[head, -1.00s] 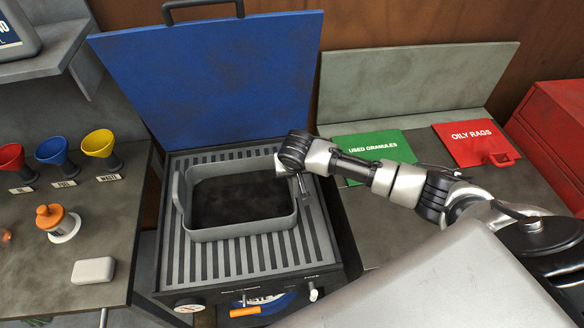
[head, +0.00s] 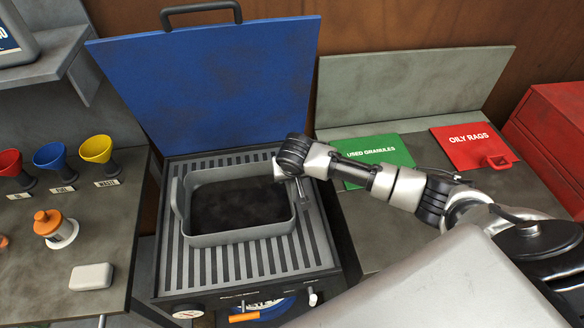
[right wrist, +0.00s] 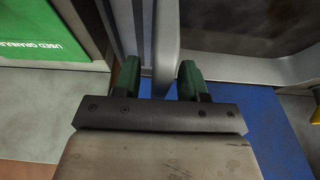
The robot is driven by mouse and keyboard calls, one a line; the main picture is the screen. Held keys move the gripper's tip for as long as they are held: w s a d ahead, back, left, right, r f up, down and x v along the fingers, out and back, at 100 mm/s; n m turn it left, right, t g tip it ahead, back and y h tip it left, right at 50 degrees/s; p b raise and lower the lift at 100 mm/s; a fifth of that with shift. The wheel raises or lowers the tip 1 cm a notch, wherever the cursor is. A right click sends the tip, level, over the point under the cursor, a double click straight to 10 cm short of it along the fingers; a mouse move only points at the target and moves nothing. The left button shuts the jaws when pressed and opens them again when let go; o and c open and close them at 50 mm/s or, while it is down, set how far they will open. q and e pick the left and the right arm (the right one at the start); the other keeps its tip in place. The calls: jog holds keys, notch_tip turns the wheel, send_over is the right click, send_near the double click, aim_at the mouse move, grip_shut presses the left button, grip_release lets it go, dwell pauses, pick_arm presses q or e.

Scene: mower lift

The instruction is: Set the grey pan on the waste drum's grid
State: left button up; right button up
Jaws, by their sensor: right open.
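The grey pan (head: 240,236), a rectangular tray with dark residue inside, sits level on the slatted grid (head: 318,255) of the waste drum, under its raised blue lid (head: 215,85). My right gripper (head: 302,192) is at the pan's right side, pointing down. In the right wrist view, my right gripper (right wrist: 159,72) has its two green fingers apart, with the pan's grey handle (right wrist: 166,50) between them and a gap visible on each side. The gripper's fingers are small and partly hidden in the head view. My left gripper is out of view.
A green "used granules" lid (head: 372,160) and a red "oily rags" lid (head: 474,146) lie on the right bench. Coloured funnels (head: 97,150), an orange-topped container (head: 54,228) and a pale block (head: 91,276) stand on the left bench. A red cabinet (head: 555,135) is far right.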

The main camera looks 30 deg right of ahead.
jog(key=b+v, duration=0.1)
jog(key=v, duration=1)
jog(key=shift+s, duration=0.1)
